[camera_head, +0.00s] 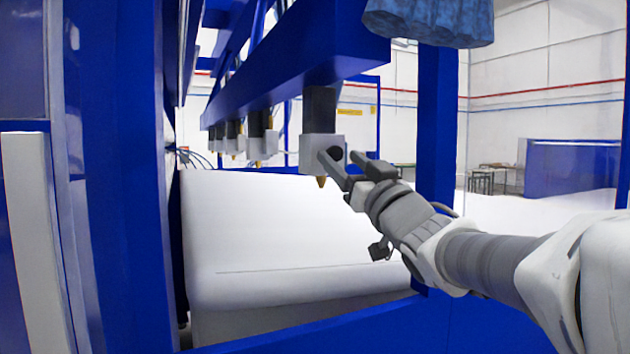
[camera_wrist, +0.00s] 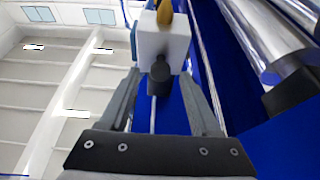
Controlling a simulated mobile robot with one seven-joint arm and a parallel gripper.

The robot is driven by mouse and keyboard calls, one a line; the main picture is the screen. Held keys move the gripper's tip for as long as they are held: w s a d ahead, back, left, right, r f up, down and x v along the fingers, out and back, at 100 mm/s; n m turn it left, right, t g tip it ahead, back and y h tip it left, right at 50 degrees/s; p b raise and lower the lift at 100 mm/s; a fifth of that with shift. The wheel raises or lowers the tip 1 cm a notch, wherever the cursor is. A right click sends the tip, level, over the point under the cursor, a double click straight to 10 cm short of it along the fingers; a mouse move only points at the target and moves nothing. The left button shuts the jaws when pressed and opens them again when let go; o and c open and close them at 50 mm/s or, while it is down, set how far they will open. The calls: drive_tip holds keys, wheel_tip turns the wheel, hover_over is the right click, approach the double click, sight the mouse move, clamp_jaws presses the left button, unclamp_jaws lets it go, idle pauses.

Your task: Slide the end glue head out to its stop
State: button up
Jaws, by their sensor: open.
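The end glue head (camera_head: 310,153) is a white block with a brass nozzle at its bottom and a dark round knob on its side. It hangs by a dark stem below the blue beam (camera_head: 300,65). My gripper (camera_head: 342,164) reaches in from the right, with its fingers at the block's knob side. In the wrist view the glue head (camera_wrist: 163,40) is at the top centre, and its dark knob points toward my palm. My open fingers (camera_wrist: 160,85) stand on either side of the knob, with gaps showing. Whether a fingertip touches the block cannot be told.
Several more glue heads (camera_head: 262,143) hang in a row farther back along the beam. A large white foam block (camera_head: 290,235) lies below. A blue post (camera_head: 436,120) stands behind my arm, and a blue wrapped bundle (camera_head: 430,20) hangs above. Metal rollers (camera_wrist: 262,35) show in the wrist view.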

drive_tip(key=b+v, duration=0.3)
drive_tip(key=v, duration=1.4)
drive_tip(key=shift+f, duration=0.1)
